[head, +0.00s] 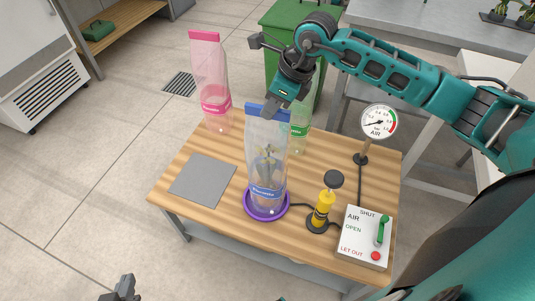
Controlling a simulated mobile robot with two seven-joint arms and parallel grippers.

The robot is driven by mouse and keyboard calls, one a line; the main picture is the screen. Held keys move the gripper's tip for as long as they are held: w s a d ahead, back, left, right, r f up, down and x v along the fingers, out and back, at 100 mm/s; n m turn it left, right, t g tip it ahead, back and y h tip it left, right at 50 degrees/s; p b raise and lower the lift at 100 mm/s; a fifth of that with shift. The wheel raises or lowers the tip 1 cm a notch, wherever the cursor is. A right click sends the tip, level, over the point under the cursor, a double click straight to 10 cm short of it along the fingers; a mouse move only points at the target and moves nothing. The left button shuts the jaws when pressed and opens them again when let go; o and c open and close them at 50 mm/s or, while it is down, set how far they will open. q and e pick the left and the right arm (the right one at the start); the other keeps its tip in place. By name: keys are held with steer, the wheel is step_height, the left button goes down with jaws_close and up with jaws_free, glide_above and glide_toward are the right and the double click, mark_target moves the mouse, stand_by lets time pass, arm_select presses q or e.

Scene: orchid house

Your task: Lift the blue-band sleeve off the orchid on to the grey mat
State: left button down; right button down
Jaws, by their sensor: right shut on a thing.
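The clear blue-band sleeve (262,140) stands upright around the orchid (267,163), with a blue strip at its top and a blue label low down. Its foot is at the purple saucer (250,212); I cannot tell whether it touches. My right gripper (271,109) comes from above and is shut on the sleeve's top blue strip. The grey mat (203,180) lies bare on the wooden table, left of the saucer. My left gripper (123,288) shows only partly at the bottom edge, away from the table; its jaw state is unclear.
A pink-band sleeve (212,85) and a green-band sleeve (299,130) stand at the table's back. Right of the saucer are a yellow pump (322,208), an air gauge (378,122) and a control box (364,237). A green bin (285,45) stands behind.

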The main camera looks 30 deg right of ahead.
steer(key=shift+s+f, duration=0.1)
steer(key=shift+p, duration=0.3)
steer(key=shift+r, duration=0.5)
step_height(320, 180, up, 24)
steer(key=p, duration=0.5)
steer(key=shift+r, duration=0.1)
